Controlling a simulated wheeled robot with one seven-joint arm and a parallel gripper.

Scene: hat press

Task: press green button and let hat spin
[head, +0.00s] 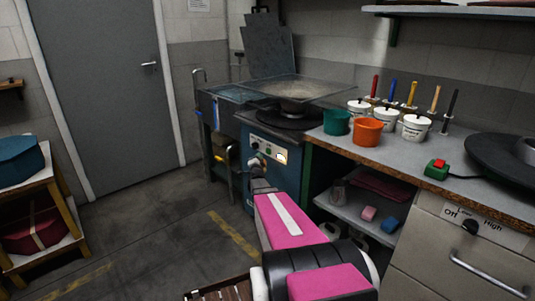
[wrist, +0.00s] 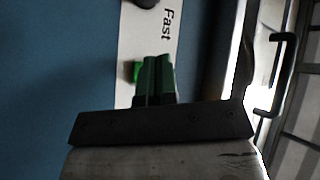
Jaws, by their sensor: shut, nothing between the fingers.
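The green button (wrist: 133,71) shows as a bright green patch on the white control panel (wrist: 125,35) in the wrist view, beside my fingertips and partly hidden by them. My gripper (wrist: 157,58) is shut and empty, with its fingertips at the panel near the word "Fast". I cannot tell whether they touch the button. In the head view my gripper (head: 256,166) is at the front panel of the blue machine (head: 259,185).
A workbench (head: 440,195) on the right holds a green bucket (head: 337,122), an orange bucket (head: 367,132), white tubs and a red button on a green box (head: 437,169). A shelf (head: 38,187) with hat-like blocks stands at left.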

